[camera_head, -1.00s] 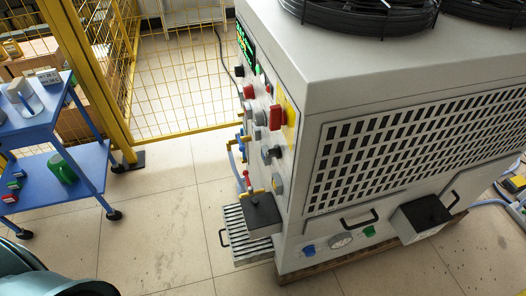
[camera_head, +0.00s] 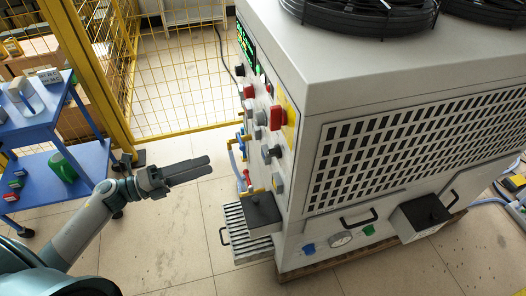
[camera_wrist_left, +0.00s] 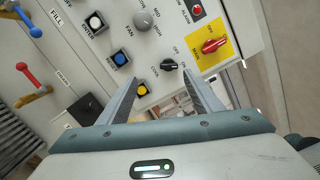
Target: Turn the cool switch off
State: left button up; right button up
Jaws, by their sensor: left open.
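The cool switch (camera_wrist_left: 168,65) is a small black rotary knob with OFF and ON marks in the left wrist view. Its grip ridge appears to point toward the ON mark. A black knob below the red main switch in the head view (camera_head: 270,152) appears to be the same one. My right gripper is out of view.
The red main switch (camera_wrist_left: 212,45) on a yellow plate and the fan knob (camera_wrist_left: 144,22) are close by. Push buttons (camera_wrist_left: 119,59) and red and blue levers (camera_wrist_left: 27,65) share the panel.

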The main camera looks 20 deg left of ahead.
pick_arm(q)
jog(key=r+m, duration=0.1)
jog(key=s+m+g, duration=0.1)
jog(key=shift+s+d+r+m+g+h, duration=0.1)
jog(key=shift+d+r+m+g+h, duration=0.2)
jog(key=shift+d+r+h, duration=0.1)
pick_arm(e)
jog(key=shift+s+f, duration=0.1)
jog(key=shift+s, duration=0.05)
pick_arm(q)
jog(key=p, duration=0.5)
send_near(267, 152)
jog(key=x, duration=0.8)
jog(key=shift+w+d+p, duration=0.3)
jog(key=shift+d, duration=0.1)
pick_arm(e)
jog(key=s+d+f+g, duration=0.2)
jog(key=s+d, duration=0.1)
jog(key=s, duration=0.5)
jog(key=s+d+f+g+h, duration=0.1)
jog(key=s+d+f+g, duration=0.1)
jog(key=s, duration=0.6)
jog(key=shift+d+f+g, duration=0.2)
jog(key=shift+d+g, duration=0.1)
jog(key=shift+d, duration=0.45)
pick_arm(q)
jog(key=c, duration=1.1)
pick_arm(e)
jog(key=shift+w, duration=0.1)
